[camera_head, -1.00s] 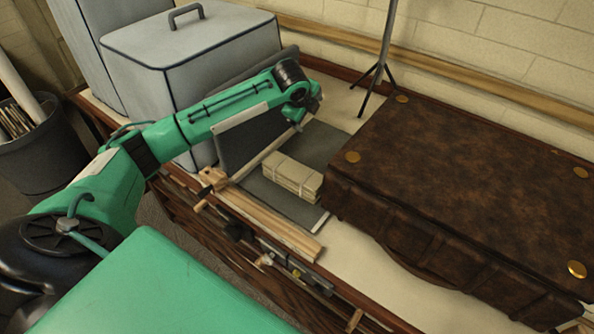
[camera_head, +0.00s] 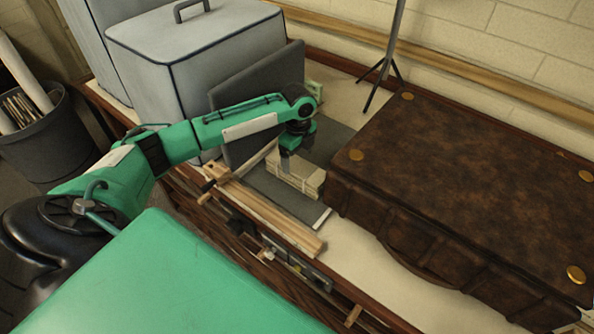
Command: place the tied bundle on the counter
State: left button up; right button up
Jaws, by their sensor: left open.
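The tied bundle (camera_head: 307,180), a pale block of stacked pieces with a band around it, lies on a dark grey mat (camera_head: 283,203) on the counter (camera_head: 366,248). My left gripper (camera_head: 286,168) points down at the bundle's left end, and its fingers hide part of that end. It is open. I cannot tell whether the fingers touch the bundle. My right gripper is not in view.
A large brown leather case (camera_head: 470,180) stands close to the bundle's right. A grey upright panel (camera_head: 258,95) and a grey lidded box (camera_head: 200,65) stand behind my left arm. Wooden strips (camera_head: 266,218) lie along the front edge. A black stand (camera_head: 385,75) is at the back.

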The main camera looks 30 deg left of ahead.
aim_at(297, 166)
pick_arm(q)
jog(key=f, duration=0.2)
jog(key=s+f+p, duration=0.1)
jog(key=f, duration=0.1)
jog(key=shift+d, duration=0.1)
jog(key=shift+w+f, duration=0.1)
jog(key=shift+f, duration=0.6)
jog(key=c, duration=1.5)
jog(key=shift+o, duration=0.2)
jog(key=shift+r, duration=0.15)
